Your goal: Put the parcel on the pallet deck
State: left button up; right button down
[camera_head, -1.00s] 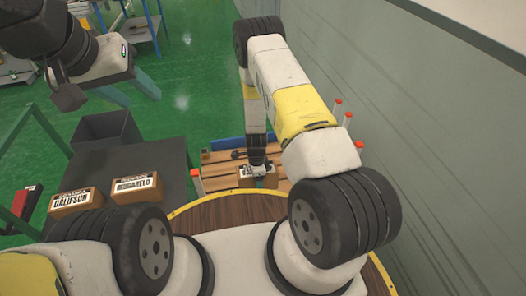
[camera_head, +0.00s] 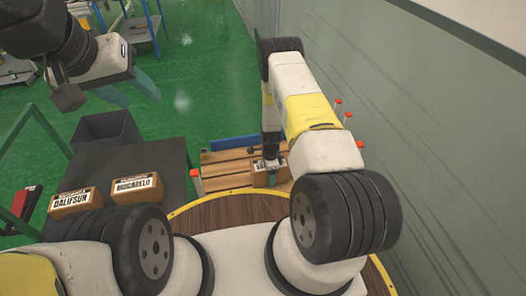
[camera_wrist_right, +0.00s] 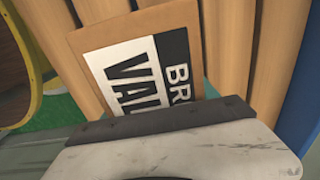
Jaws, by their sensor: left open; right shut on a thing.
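The parcel (camera_head: 262,181) is a brown box with a black and white label, also large in the right wrist view (camera_wrist_right: 96,44). My right gripper (camera_head: 269,164) is shut on it from above; the wrist mount hides the parcel's near part in the wrist view. The pallet deck (camera_head: 222,172) has light wooden slats, which show around the parcel in the wrist view (camera_wrist_right: 232,35). The parcel is over the deck; I cannot tell if it touches the slats. My left gripper (camera_head: 130,90) is open and empty, high at the upper left.
A dark table (camera_head: 155,160) at the left holds two labelled boxes, one marked DALIFSUN (camera_head: 72,202) and one MUIGARELO (camera_head: 137,187), and a grey bin (camera_head: 108,133). Red-tipped posts (camera_head: 197,184) stand around the pallet. A wall (camera_head: 420,120) runs along the right.

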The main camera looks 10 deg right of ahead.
jog(key=shift+c, duration=1.2)
grip_release()
jog(key=shift+f, duration=0.15)
